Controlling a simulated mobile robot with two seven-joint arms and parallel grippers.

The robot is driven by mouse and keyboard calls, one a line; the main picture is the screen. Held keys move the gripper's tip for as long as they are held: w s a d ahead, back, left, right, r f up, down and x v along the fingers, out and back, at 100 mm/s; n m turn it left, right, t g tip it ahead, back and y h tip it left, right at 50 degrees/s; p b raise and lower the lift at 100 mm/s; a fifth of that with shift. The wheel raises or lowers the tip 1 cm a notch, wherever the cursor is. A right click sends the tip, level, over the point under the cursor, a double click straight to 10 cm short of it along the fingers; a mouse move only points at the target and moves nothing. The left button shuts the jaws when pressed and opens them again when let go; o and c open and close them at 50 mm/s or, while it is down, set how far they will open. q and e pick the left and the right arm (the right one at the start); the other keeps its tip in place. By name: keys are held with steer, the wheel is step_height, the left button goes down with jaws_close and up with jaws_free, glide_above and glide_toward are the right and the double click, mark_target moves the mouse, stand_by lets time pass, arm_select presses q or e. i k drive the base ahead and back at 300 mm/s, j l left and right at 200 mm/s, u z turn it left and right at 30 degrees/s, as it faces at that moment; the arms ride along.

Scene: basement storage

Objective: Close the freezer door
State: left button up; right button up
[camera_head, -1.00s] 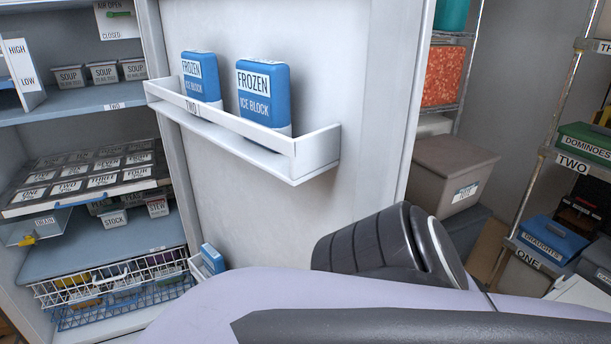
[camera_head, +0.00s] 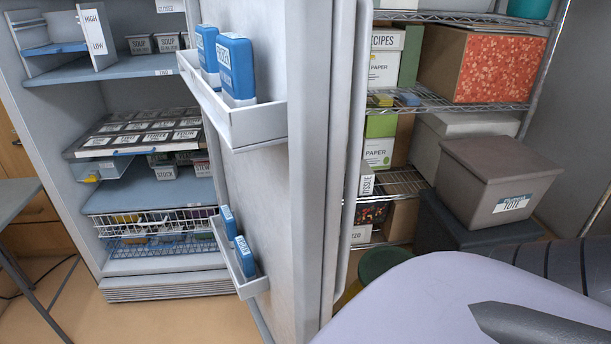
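The freezer door (camera_head: 290,190) stands open, seen nearly edge-on, with its inner face toward the shelves. Its upper rack (camera_head: 262,124) holds blue ice blocks (camera_head: 236,68), and its lower rack (camera_head: 246,285) holds more. A long vertical handle (camera_head: 352,130) runs along the door's outer side. The freezer body (camera_head: 90,240) is at left, with its shelves exposed. Part of my arm fills the lower right, to the right of the door. Neither gripper shows, and whether my arm touches the door cannot be told.
Inside the freezer are soup tubs (camera_head: 140,44), a labelled tray (camera_head: 135,135) and a wire basket (camera_head: 150,225). A table (camera_head: 18,198) stands at far left. Floor shows before the freezer.

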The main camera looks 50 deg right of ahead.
mark_target(277, 162)
steer(key=k+l+z, duration=0.15)
steer(key=l, duration=0.2)
steer(key=k+l+z, duration=0.15)
steer(key=l, duration=0.2)
steer(key=k+l, duration=0.1)
steer(key=l, duration=0.3)
steer(key=l+z, duration=0.1)
steer(key=l, duration=0.25)
steer(key=k, duration=0.05)
